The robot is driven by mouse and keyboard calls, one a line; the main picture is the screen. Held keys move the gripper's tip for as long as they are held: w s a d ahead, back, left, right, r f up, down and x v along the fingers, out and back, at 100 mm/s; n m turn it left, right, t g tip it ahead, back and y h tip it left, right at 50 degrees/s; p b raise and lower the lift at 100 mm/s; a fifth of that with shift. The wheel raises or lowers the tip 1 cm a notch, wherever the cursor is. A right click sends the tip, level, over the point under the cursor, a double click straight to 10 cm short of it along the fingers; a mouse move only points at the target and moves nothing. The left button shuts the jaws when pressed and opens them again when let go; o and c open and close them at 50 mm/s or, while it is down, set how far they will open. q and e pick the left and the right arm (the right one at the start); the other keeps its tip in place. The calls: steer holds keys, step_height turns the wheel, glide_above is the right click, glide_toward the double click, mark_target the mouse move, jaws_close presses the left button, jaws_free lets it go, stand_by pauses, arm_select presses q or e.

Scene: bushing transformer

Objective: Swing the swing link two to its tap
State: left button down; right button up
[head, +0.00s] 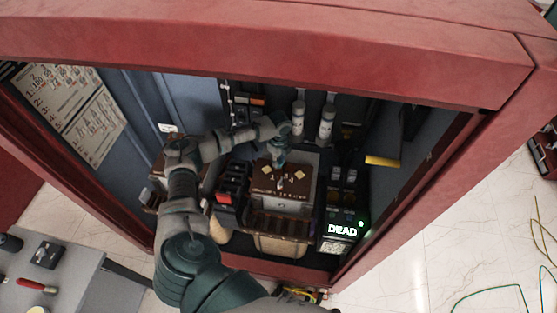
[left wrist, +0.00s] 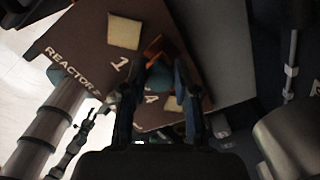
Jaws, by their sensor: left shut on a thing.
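The brown terminal board (head: 266,178) with white numbers and pale square tags sits inside the red cabinet. It also shows in the left wrist view (left wrist: 90,42), with a "1", a "4" and the word "REACTOR". My left gripper (head: 279,158) is over this board, and its fingers (left wrist: 158,78) point at its face. They are shut on a small orange-copper piece, likely swing link two (left wrist: 153,46), mostly hidden between them. Which tap it points at cannot be told. A dark jointed shape in the wrist view, perhaps my right arm, is too unclear to read.
Two pale cylinders (head: 298,118) stand behind the board. A black unit with a lit "DEAD" display (head: 342,230) is at its right, and a red-and-black block (head: 228,190) at its left. The red cabinet frame (head: 270,45) crosses above. A grey table (head: 70,270) holds tools.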

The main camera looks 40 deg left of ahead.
arm_select(q)
steer(key=shift+w+d+r+m+p, duration=0.1)
steer(key=shift+w+d+m+p, duration=0.2)
steer(key=shift+d+m+p, duration=0.25)
steer(key=shift+w+d+r+m+p, duration=0.1)
steer(key=shift+w+d+m+p, duration=0.25)
steer(key=shift+m+p, duration=0.3)
steer(key=shift+w+d+f+m+p, duration=0.1)
steer(key=shift+w+d+m+p, duration=0.1)
steer(key=shift+d+m+p, duration=0.5)
steer(key=shift+w+d+m+p, duration=0.2)
steer(key=shift+d+m, duration=0.2)
steer(key=shift+m, duration=0.6)
steer(key=c, duration=0.9)
jaws_free()
steer(key=shift+s, duration=0.1)
steer(key=shift+o, duration=0.2)
steer(key=shift+s+d, duration=0.1)
step_height(320, 180, up, 12)
